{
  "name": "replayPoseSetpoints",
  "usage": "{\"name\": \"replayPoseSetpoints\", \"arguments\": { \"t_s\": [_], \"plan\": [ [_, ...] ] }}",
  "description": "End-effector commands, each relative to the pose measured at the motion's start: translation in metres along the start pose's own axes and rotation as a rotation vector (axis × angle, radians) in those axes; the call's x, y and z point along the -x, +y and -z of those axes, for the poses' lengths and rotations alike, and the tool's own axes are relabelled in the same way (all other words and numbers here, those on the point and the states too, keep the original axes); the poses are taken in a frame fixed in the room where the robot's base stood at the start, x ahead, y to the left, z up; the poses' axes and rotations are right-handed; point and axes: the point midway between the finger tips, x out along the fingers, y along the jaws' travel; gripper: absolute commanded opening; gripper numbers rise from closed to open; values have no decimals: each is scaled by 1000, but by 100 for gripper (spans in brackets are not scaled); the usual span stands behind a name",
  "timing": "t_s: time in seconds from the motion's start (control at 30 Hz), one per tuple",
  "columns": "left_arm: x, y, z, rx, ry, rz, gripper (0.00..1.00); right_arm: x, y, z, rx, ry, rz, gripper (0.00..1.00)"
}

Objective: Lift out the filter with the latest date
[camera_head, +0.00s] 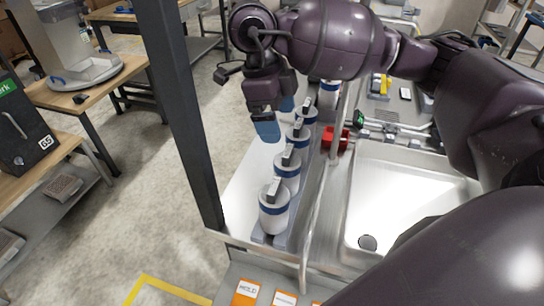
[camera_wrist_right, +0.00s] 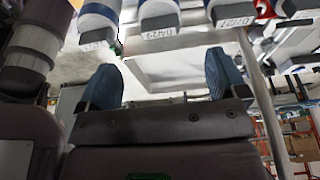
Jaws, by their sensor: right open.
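The filters are white canisters with blue bands and dark grey tops, standing in a row along the left of the sink in the head view. The nearest is one filter (camera_head: 274,218); behind it stand a second filter (camera_head: 287,176) and a third filter (camera_head: 298,141), with more further back. My right gripper (camera_head: 269,122) hangs over the left side of the row, open, with blue fingertips. In the right wrist view, my right gripper (camera_wrist_right: 165,82) has nothing between its fingers. My left gripper is not in view.
A steel sink (camera_head: 400,205) lies right of the row, with a thin pipe between. A red valve (camera_head: 335,138) sits near the row's far part. A dark post (camera_head: 183,110) stands left of the row. Orange-edged cards (camera_head: 246,292) lie at the front.

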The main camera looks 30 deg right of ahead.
Motion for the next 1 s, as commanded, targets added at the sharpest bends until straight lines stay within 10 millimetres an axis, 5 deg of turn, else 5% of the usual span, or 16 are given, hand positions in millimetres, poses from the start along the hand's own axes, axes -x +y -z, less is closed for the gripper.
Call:
{"name": "replayPoseSetpoints", "arguments": {
  "t_s": [0.4, 1.0],
  "plan": [
    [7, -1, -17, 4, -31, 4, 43, -48, 0, 0, 0, 3, -2, 91],
    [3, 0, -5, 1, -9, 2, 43, -105, 0, 0, 1, 1, -1, 91]
  ]
}}
